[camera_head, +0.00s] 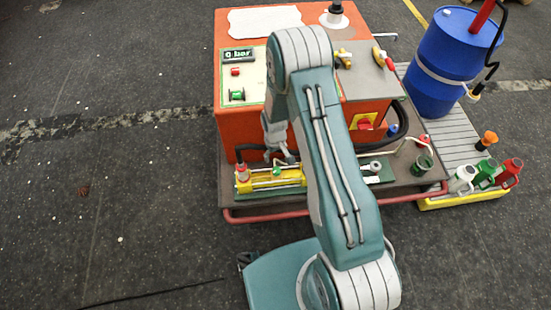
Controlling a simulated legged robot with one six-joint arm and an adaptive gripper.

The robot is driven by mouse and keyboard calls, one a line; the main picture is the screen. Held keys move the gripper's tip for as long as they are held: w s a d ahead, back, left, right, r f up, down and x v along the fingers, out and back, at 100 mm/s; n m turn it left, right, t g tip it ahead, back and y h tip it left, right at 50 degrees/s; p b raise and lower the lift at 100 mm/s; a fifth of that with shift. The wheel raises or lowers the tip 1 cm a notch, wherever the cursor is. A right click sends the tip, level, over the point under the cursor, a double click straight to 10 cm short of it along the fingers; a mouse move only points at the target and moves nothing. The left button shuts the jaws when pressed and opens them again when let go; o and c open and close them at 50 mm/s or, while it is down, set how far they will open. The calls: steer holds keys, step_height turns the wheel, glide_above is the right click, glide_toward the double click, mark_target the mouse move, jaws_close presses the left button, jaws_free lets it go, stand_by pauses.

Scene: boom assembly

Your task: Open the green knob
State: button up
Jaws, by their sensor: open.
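A small green knob (277,171) shows on the yellow block (243,186) at the front of the cart's deck. Another green knob (237,95) sits on the pale panel of the orange box, below a red button (235,72). My gripper (278,152) points down just above the yellow block, close to its green knob. It is open and looks empty, but its fingers are small in this view. I cannot tell whether it touches anything. My arm hides the middle of the cart and part of the box front.
The orange box (227,125) stands on a cart with a red front rail (280,215). Its display (238,55) reads "0 bar". A blue drum (440,60) and a yellow-edged tray (445,202) with several cans are on the right. The floor at left is clear.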

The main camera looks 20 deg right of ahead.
mark_target(276, 170)
steer(key=f+m, duration=0.4)
steer(key=m, duration=0.4)
steer(key=f+m, duration=0.3)
steer(key=m, duration=0.5)
steer(key=f+m, duration=0.4)
steer(key=m, duration=0.4)
steer(key=shift+d+f+m, duration=0.2)
steer(key=shift+f+m, duration=0.1)
steer(key=shift+c, duration=0.3)
jaws_close()
